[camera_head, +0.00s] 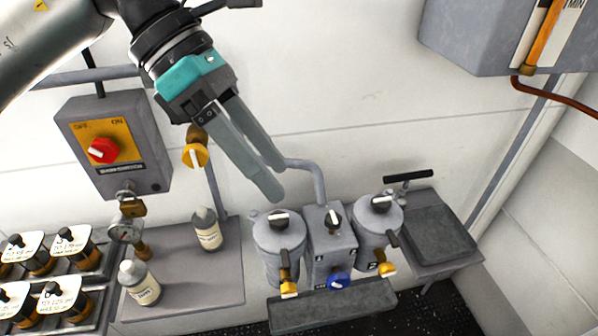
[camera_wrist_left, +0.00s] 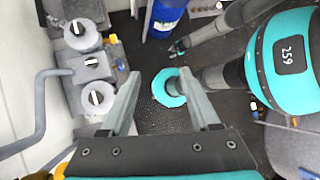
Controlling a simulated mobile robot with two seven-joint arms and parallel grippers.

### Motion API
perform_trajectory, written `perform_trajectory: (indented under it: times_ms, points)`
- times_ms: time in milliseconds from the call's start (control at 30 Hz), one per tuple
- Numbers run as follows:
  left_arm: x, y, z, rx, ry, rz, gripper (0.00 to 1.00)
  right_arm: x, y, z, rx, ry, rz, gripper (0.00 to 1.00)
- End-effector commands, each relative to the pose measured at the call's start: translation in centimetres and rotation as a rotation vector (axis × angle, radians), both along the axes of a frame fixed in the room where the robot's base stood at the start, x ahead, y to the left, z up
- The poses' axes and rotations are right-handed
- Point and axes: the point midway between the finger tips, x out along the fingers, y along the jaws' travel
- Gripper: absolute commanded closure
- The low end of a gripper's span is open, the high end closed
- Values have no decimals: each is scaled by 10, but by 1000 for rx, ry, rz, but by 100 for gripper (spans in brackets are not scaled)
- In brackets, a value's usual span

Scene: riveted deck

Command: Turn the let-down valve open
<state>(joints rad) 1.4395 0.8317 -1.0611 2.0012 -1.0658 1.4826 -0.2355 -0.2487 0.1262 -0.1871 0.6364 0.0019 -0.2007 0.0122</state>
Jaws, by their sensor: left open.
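I cannot tell by a label which handle is the let-down valve. A yellow valve knob (camera_head: 195,154) with a brass body sits on the wall pipe, left of my left gripper (camera_head: 277,182). The two grey pots carry yellow-handled taps, left (camera_head: 289,288) and right (camera_head: 387,269). A blue knob (camera_head: 340,282) is on the grey block between them. My left gripper is open and empty, above the left pot (camera_head: 279,240) and apart from every handle.
A grey switch box (camera_head: 110,145) with a red knob hangs at left, above a padlock and gauge (camera_head: 125,229). Two bottles (camera_head: 207,229) (camera_head: 140,283) stand on the bench. A grey cabinet (camera_head: 480,40) overhangs at upper right. A blue cylinder (camera_wrist_left: 165,18) shows in the wrist view.

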Motion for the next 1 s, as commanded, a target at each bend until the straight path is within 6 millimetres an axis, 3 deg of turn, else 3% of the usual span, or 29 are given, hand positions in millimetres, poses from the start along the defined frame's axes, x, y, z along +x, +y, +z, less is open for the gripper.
perform_trajectory:
  times_ms: [100,300,867,1000]
  points:
    - [-7,-17,1,-79,38,-4,38,0,0,0,0,0,0,50]
    - [-12,-33,5,-157,72,-2,38,0,0,0,0,1,0,50]
    - [-13,-37,6,-177,81,0,38,-9,-1,-1,-1,13,0,50]
    - [-20,-54,11,-270,133,4,38,-10,-1,-1,-1,14,0,50]
